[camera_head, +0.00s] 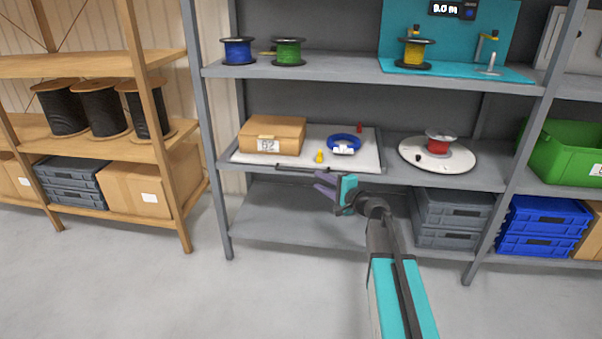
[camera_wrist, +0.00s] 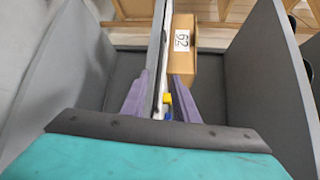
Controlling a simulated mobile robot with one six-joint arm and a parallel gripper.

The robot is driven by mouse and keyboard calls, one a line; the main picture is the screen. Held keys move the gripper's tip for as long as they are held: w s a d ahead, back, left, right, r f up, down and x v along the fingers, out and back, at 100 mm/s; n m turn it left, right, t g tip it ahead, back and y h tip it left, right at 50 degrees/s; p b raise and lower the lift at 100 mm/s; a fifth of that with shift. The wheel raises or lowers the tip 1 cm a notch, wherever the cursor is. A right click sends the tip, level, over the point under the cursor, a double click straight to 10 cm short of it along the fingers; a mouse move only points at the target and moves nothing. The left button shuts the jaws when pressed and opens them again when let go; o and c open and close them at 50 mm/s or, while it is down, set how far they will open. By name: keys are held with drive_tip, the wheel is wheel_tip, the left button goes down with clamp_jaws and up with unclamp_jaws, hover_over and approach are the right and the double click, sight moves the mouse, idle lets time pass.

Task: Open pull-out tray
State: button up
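The pull-out tray (camera_head: 240,158) is a thin white board on the middle shelf, and it looks pushed in. A dark bar handle (camera_head: 298,168) runs along its front edge. On it are a cardboard box (camera_head: 275,135) marked 62, a blue cable coil (camera_head: 343,143), a yellow piece (camera_head: 319,156) and a small red piece. My gripper (camera_head: 322,184) is just in front of the handle's right part. In the wrist view, the purple fingers of my gripper (camera_wrist: 160,97) are apart, with the tray's front edge and dark bar running between them. Contact with the handle cannot be told.
A white turntable (camera_head: 460,160) with a red reel stands right of the tray. The shelf below has bare room (camera_head: 285,215) at left and grey crates (camera_head: 450,215) at right. Wooden shelving with black reels (camera_head: 100,108) stands left. The floor in front is clear.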

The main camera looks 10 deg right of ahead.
sight(301, 171)
drive_tip(key=shift+b+x, duration=1.2)
drive_tip(key=shift+x, duration=5.05)
drive_tip(key=shift+r, duration=0.1)
clamp_jaws()
